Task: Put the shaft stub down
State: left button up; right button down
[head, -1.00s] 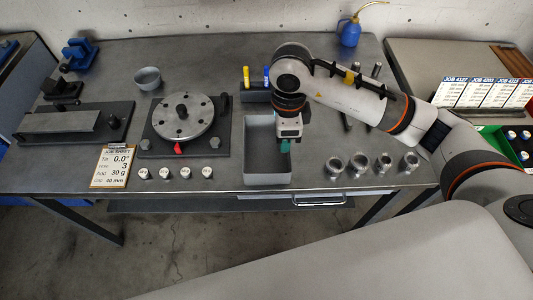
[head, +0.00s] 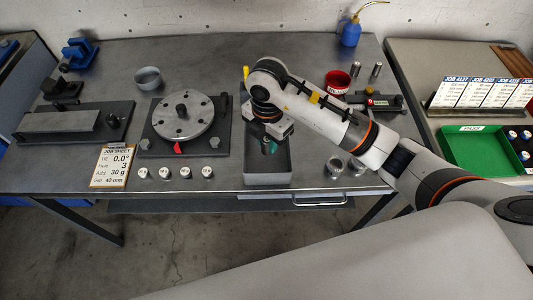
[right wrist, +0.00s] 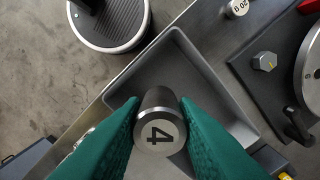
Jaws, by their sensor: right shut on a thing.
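The shaft stub (right wrist: 159,122) is a short steel cylinder with a dark 4 on its end face. It sits between the teal fingers of my right gripper (right wrist: 160,112), which is shut on it. In the head view my right gripper (head: 268,147) is over the grey open bin (head: 268,182), tilted; the stub cannot be made out there. The bin also shows behind the stub in the right wrist view (right wrist: 215,80). I cannot tell how high the stub is above the bin floor. My left gripper is not in view.
Left of the bin stands the rotor disc (head: 183,117) on its dark base, with several small weights (head: 185,172) in front. Steel rings (head: 333,167) stand right of the bin. A red bowl (head: 337,82) and two steel cylinders (head: 376,70) are at the back right.

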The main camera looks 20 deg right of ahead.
notch_tip(320, 180, down, 9)
jog(key=shift+f+p, duration=0.1)
jog(key=shift+p, duration=0.8)
jog(key=shift+f, duration=0.4)
jog(key=shift+f, duration=0.1)
jog(key=c, duration=1.1)
grip_release()
